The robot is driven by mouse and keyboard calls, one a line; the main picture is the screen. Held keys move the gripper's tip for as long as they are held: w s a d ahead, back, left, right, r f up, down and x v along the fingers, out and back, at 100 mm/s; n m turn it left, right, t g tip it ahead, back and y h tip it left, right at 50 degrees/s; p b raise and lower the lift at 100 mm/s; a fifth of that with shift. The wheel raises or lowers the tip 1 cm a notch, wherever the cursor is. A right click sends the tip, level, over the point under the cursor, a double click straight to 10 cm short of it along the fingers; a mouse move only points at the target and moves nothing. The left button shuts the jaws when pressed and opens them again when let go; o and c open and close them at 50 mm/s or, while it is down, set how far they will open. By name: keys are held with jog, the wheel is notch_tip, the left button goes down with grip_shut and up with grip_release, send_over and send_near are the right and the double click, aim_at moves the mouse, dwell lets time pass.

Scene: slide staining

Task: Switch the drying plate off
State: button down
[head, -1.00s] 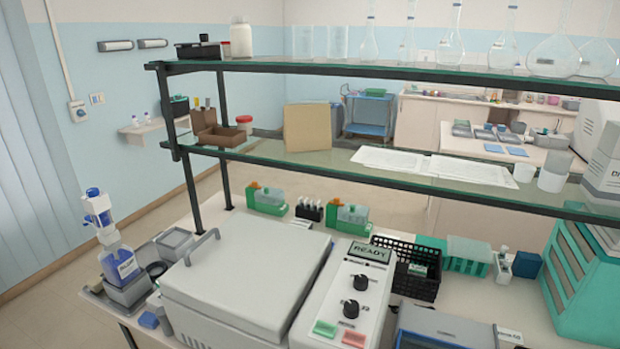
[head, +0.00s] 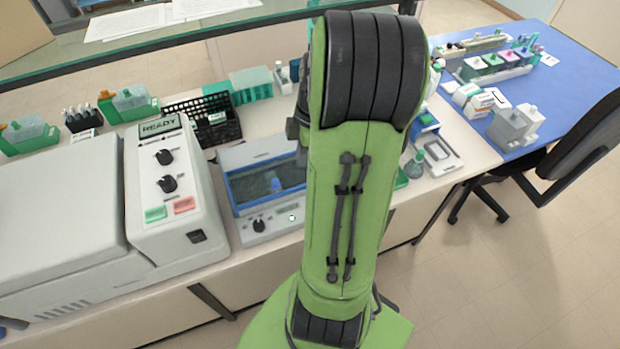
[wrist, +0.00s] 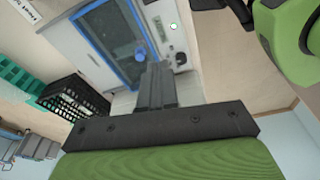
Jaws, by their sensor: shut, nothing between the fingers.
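No label naming the drying plate is readable, so I cannot tell for sure which device it is. A grey device with a blue-framed window (head: 265,183) stands on the bench. It has a dark knob (head: 259,226) and a small pale round spot (head: 292,218) on its front. A flat, light device (head: 440,153) lies to its right, partly behind my arm. In the wrist view the blue-framed device (wrist: 95,45) is beyond my gripper (wrist: 157,68), its knob (wrist: 181,58) close to the fingertips. My gripper is shut and empty; contact cannot be told.
A large lidded machine (head: 165,185) with a READY display, knobs and green and red buttons stands on the left. A black basket (head: 205,118) is behind. A glass shelf (head: 200,28) runs above. A blue-topped table (head: 550,75) and dark chair (head: 575,150) are on the right.

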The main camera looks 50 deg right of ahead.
jog(key=s+d+f+n+y, duration=0.1)
jog(key=s+d+f+n, duration=0.1)
jog(key=s+d+f, duration=0.1)
jog(key=d+f, duration=0.1)
jog(key=d, duration=0.1)
jog(key=shift+s+d+t, duration=0.25)
jog(key=shift+d+t, duration=0.05)
jog(key=shift+t, duration=0.1)
jog(key=x, duration=1.3)
jog(key=shift+s+d+f, duration=0.15)
jog(key=shift+d, duration=0.15)
jog(key=shift+f, duration=0.35)
